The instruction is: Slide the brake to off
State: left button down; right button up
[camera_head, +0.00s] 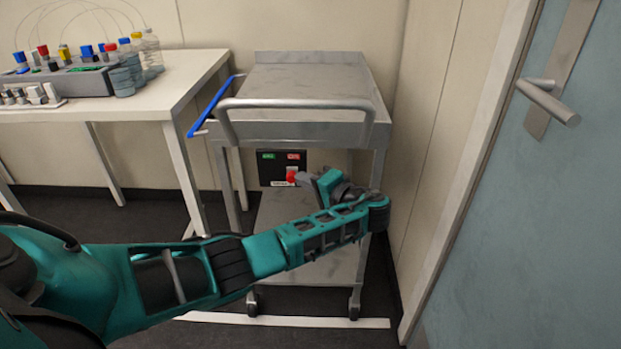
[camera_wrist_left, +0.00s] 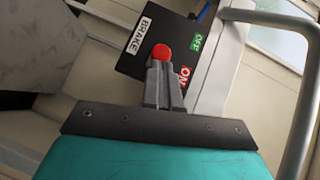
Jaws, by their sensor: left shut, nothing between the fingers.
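The brake panel (camera_head: 268,175) is a black plate on the steel cart, below its top shelf. It has a green label at left, a red one at right and a white label below. The red brake knob (camera_head: 291,176) sits on the right, under the red label. In the left wrist view the knob (camera_wrist_left: 162,51) is just beyond my fingertips, with BRAKE, OFF and ON readable on the panel (camera_wrist_left: 170,28). My left gripper (camera_head: 299,177) is shut and empty, its tips at the knob; whether they touch it I cannot tell. My right gripper is out of view.
The steel cart (camera_head: 310,80) has a curved grey handle (camera_head: 290,103) in front and a blue bar (camera_head: 212,105) at its left. A white table (camera_head: 130,100) with bottles stands left. A blue door (camera_head: 540,200) with a lever handle is at right. A white strip (camera_head: 290,320) lies on the floor.

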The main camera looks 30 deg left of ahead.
aim_at(281, 180)
pick_arm(q)
jog(key=s+a+p, duration=0.2)
jog(key=a, duration=0.1)
jog(key=s+a+p, duration=0.1)
jog(key=a, duration=0.1)
jog(key=p+v, duration=0.2)
jog(key=v, duration=1.1)
jog(key=shift+d, duration=0.2)
jog(key=shift+w, duration=0.1)
